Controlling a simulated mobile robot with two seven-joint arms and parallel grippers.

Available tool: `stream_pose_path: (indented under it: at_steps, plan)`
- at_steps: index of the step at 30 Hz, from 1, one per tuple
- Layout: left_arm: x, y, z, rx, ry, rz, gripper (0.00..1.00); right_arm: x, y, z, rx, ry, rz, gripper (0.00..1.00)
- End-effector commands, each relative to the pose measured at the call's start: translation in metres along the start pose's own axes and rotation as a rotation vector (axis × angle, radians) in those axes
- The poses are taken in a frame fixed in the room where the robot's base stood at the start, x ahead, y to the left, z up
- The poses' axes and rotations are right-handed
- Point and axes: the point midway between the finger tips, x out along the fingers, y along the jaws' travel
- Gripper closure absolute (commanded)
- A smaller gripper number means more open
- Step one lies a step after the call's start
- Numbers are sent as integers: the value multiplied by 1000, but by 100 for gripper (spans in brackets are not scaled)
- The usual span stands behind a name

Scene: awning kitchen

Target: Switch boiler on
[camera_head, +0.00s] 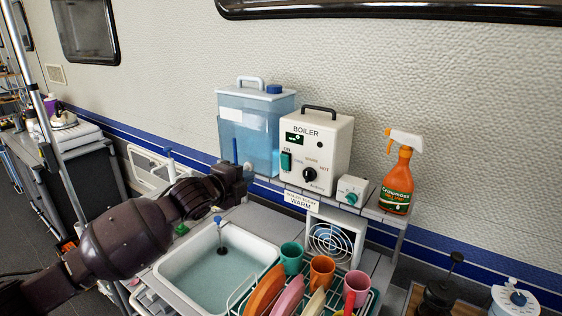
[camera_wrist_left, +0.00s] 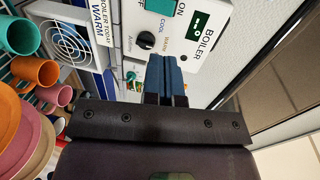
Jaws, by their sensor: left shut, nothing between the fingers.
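The boiler (camera_head: 335,150) is a white box with a black top handle, standing on a shelf against the wall. Its front carries a green switch (camera_head: 286,161) under the word ON, a black knob (camera_head: 309,174) and a small dark display. In the left wrist view the boiler panel (camera_wrist_left: 190,68) appears sideways, with the green switch (camera_wrist_left: 165,6) at the top edge and the knob (camera_wrist_left: 146,41) beside the fingers. My left gripper (camera_head: 236,153) is shut and empty, left of the boiler and in front of the water tank. Its blue fingers (camera_wrist_left: 166,62) point toward the panel. My right gripper is out of view.
A blue water tank (camera_head: 262,128) stands left of the boiler. A small switch box (camera_head: 351,190) and an orange spray bottle (camera_head: 398,180) are to its right. A sign reading WARM (camera_head: 301,201) hangs below. The sink (camera_head: 217,265) and a rack with cups (camera_head: 322,272) lie in front.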

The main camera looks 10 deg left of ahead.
Motion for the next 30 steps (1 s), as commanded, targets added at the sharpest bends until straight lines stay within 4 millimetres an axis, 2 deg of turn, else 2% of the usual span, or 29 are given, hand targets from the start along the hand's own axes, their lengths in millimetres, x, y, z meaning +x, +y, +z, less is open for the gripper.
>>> stream_pose_path:
  at_steps: [11, 21, 30]
  plan:
    - [6, 0, -1, -4, 1, -1, 100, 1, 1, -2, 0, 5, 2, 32]
    - [51, -1, -1, -4, 1, -2, 100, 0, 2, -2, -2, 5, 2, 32]
    - [92, 2, -1, -1, 1, -4, 100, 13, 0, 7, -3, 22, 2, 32]
